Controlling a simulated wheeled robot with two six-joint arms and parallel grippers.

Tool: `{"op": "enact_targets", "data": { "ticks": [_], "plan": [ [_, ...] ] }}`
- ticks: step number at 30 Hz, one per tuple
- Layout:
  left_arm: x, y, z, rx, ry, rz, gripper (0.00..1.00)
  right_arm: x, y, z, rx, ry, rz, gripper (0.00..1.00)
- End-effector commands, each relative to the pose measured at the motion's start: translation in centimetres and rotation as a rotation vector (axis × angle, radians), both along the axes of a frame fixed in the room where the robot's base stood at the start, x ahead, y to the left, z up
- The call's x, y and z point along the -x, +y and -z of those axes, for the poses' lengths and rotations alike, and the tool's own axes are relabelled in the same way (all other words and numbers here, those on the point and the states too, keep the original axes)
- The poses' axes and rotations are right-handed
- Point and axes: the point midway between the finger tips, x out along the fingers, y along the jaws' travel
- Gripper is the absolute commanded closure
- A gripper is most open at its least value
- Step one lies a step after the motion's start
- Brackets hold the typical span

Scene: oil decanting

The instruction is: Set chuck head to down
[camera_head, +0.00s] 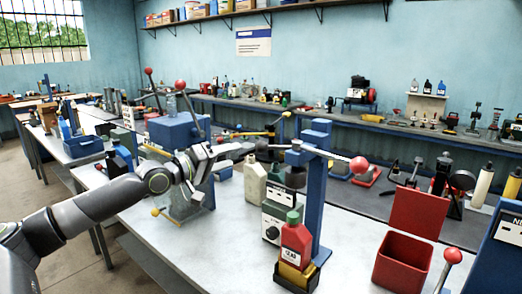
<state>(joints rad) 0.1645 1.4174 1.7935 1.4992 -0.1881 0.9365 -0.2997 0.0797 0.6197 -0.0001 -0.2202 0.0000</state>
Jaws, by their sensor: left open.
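The blue drill-press-like stand (318,190) rises from the bench at the centre. A dark chuck head (296,177) hangs from its upper arm, above a grey-white unit with a dial (272,230). A lever with a red ball (359,165) sticks out to the right of the stand's top. My left gripper (238,152) is open, reaching in from the left at about the height of the stand's top. Its fingers are close to a dark knob (262,145) left of the stand; I cannot tell whether they touch it. My right gripper is out of view.
A red bottle (297,243) stands in front of the stand. An open red box (403,262) is to its right. A pale jug (255,180) stands behind the dial unit. A blue machine (178,132) is behind my left arm. Bare bench lies at front left.

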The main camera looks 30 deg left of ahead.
Motion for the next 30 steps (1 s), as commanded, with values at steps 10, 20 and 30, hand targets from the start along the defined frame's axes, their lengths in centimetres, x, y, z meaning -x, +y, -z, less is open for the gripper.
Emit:
{"op": "enact_targets", "data": {
  "ticks": [10,20,30],
  "plan": [
    [-3.0,-1.0,-0.2,0.004,-0.003,0.004,0.44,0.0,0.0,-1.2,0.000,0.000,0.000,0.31],
    [-6.8,-1.9,-0.3,0.005,-0.003,0.001,0.44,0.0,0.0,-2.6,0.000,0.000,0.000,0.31],
    [-10.5,-3.0,-0.2,0.002,-0.001,0.001,0.44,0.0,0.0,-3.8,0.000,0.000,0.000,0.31]
  ]
}}
